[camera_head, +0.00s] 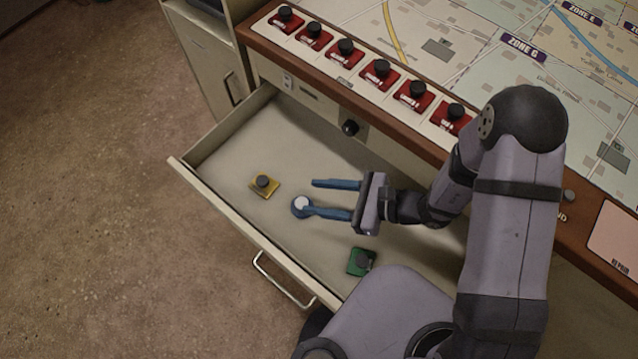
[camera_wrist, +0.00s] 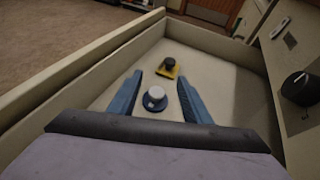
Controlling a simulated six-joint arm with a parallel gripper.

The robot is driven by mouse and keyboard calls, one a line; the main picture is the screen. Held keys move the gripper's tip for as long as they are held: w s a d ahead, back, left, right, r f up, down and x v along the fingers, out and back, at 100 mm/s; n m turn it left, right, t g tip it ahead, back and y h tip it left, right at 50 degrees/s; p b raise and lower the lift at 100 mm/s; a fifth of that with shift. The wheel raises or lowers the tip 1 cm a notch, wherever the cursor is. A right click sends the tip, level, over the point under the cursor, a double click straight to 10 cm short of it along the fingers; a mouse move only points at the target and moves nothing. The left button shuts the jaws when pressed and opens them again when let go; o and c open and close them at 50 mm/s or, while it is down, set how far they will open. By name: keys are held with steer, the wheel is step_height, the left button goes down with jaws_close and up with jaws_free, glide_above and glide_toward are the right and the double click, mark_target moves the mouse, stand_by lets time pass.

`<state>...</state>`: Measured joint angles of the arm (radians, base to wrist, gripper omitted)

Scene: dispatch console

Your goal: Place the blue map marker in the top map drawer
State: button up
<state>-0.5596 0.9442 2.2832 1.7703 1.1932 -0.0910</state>
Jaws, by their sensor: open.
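The top map drawer (camera_head: 226,203) is pulled open below the map table. The blue map marker (camera_head: 300,205), a round blue base with a pale knob, is inside the drawer near its middle. My gripper (camera_head: 312,198) is open, its two blue fingers low over the drawer. In the wrist view the blue map marker (camera_wrist: 154,99) shows between the spread fingers (camera_wrist: 158,92), near their tips. It appears to rest on the drawer floor. In the head view one finger overlaps part of it, so I cannot tell whether they touch.
A yellow marker (camera_head: 264,186) and a green marker (camera_head: 361,262) also lie in the drawer. Several red markers (camera_head: 380,74) stand in a row along the table edge above. A black knob (camera_head: 349,127) sits on the console front. The drawer's left end has free floor.

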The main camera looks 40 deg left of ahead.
steer(key=shift+r, duration=0.95)
steer(key=w+d+r+n+t+h, duration=0.2)
steer(key=w+d+r+n+h, duration=0.15)
steer(key=d, duration=0.85)
steer(key=w+d+r+n+t+h, duration=0.15)
steer(key=d+n+h, duration=0.35)
steer(key=d, duration=0.6)
steer(key=w+d+r+n+t+h, duration=0.25)
steer(key=d+n+h, duration=0.2)
steer(key=d, duration=0.75)
step_height(320, 180, up, 14)
steer(key=p, duration=1.4)
steer(key=shift+w+d+r+g, duration=0.2)
steer(key=shift+w+d+g, duration=0.05)
steer(key=shift+d+g, duration=0.1)
